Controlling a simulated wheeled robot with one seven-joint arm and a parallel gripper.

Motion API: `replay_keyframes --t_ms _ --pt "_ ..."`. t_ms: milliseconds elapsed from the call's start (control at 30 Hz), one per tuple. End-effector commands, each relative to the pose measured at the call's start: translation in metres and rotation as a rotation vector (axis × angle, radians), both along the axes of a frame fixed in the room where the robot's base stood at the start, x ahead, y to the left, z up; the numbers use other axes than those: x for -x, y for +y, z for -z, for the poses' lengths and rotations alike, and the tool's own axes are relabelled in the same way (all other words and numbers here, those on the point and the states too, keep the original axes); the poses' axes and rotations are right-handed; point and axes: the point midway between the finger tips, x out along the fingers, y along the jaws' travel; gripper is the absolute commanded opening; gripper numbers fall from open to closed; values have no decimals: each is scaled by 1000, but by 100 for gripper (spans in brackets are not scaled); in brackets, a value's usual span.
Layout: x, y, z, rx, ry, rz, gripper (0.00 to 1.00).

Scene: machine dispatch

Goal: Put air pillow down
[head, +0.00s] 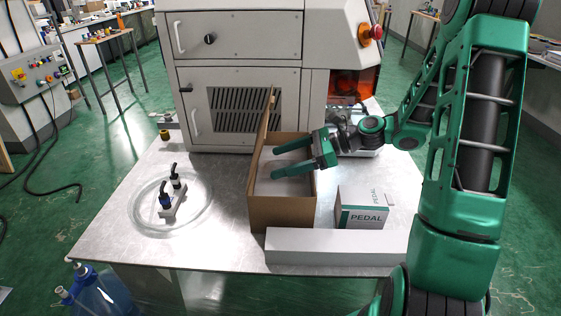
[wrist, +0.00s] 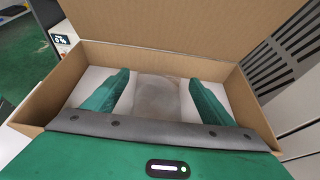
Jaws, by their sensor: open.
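My gripper (head: 275,163) is open over the inside of an open cardboard box (head: 283,213), its two green fingers reaching in from the right. In the wrist view, a pale, translucent, rounded thing, likely the air pillow (wrist: 163,98), lies in the box between the spread fingers. Neither finger appears closed on it. White surfaces show around it inside the box; I cannot tell whether they are packed goods or the box floor. In the head view the pillow is hard to make out against the white contents.
The box's raised flap (head: 267,120) stands on its left side. A PEDAL carton (head: 362,212) stands to the right, with a long white box (head: 335,247) in front. A clear round dish (head: 150,222) with a dark-capped fixture is at left. A grey machine (head: 240,60) stands behind.

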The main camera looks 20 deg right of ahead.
Motion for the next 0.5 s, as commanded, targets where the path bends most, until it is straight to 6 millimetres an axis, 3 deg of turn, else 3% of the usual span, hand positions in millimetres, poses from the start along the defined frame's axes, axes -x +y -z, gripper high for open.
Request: replay_keyframes --t_ms 100,500 --pt "0 0 -11 3 -4 -1 77" --pt "26 -70 -40 2 -1 5 77"
